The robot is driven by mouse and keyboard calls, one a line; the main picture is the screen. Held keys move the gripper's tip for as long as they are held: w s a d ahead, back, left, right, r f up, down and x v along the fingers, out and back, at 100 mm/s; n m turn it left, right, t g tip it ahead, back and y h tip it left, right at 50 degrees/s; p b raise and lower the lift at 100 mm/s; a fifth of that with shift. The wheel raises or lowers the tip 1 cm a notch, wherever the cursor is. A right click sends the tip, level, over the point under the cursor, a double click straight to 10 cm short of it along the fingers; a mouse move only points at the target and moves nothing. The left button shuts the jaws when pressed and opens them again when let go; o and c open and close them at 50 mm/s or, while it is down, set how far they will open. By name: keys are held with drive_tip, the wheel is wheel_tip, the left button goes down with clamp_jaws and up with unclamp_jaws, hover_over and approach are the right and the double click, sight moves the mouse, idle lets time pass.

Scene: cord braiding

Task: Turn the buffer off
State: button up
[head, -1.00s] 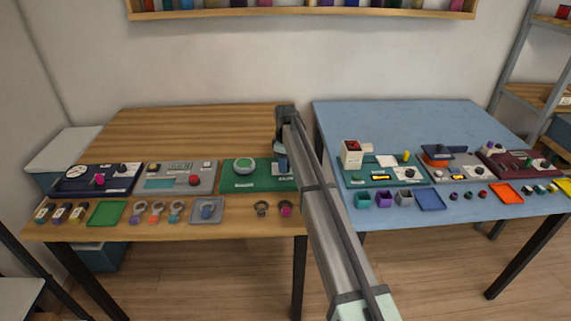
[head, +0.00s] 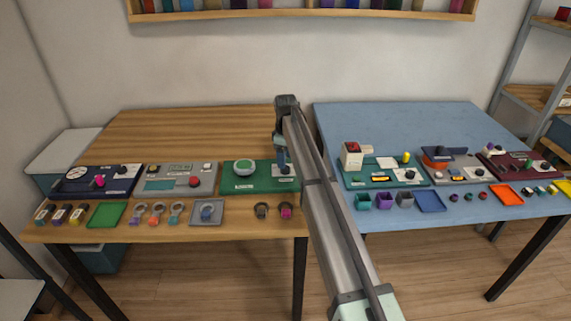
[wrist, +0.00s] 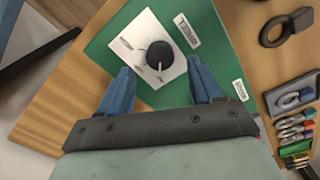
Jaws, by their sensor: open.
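A black round knob (wrist: 160,55) with a pale pointer line sits on a white plate (wrist: 140,32) on the panel's right part. The pointer points toward my gripper's side in the wrist view. My gripper (wrist: 159,68) is open, its blue fingers apart on either side of the knob in that picture, not visibly touching it. In the head view my gripper (head: 282,157) is over the panel's right end.
A grey panel (head: 155,185) and a dark blue panel (head: 118,183) stand to the left. Rings (head: 262,209), a grey tray (head: 207,219) and a green tray (head: 107,214) lie along the front. The blue table (head: 400,130) is to the right. The wooden table's back is clear.

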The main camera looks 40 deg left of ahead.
wheel_tip(320, 180, up, 10)
idle(0.4)
idle(0.3)
wheel_tip(320, 180, up, 7)
idle(0.6)
drive_tip(key=shift+f, duration=0.1)
idle(0.3)
